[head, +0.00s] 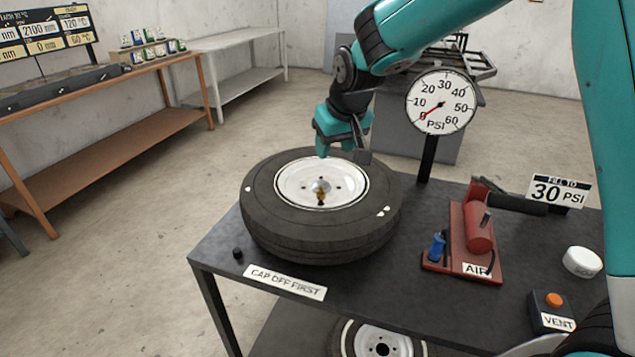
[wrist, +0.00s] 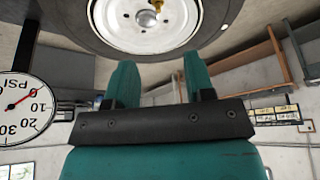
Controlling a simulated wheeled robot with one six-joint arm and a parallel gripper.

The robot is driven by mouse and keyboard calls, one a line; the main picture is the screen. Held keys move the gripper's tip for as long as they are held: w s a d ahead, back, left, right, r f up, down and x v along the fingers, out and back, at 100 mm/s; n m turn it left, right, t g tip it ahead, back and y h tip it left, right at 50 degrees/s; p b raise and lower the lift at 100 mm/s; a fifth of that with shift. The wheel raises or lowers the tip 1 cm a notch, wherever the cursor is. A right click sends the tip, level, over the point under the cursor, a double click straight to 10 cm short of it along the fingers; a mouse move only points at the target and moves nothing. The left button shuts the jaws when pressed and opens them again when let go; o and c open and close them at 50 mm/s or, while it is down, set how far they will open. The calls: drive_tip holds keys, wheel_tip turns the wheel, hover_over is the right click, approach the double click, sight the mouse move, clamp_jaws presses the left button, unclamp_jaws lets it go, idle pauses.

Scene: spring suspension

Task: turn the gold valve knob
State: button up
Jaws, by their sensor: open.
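The tire (head: 270,235) lies flat on the dark table. My gripper (head: 345,150) is above the far side of the tire, behind the knob and apart from it. In the wrist view its two teal fingers (wrist: 155,80) are spread apart with nothing between them.
A pressure gauge (head: 441,103) stands behind the tire, its red needle near the low end. A red air pump (head: 470,235), a vent box (head: 551,311) with an orange button and a white round object (head: 582,262) are at right. A small black cap (head: 238,252) lies left of the "CAP OFF FIRST" label (head: 284,281).

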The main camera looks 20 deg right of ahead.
sight(322, 192)
drive_tip(key=p+x, duration=0.1)
drive_tip(key=x, duration=0.4)
drive_tip(key=p+x, duration=0.1)
drive_tip(key=x, duration=0.5)
drive_tip(key=p+x, duration=0.2)
drive_tip(key=x, duration=0.3)
drive_tip(key=shift+d+f, duration=0.25)
drive_tip(key=shift+f, duration=0.15)
drive_tip(key=shift+c, duration=0.5)
clamp_jaws()
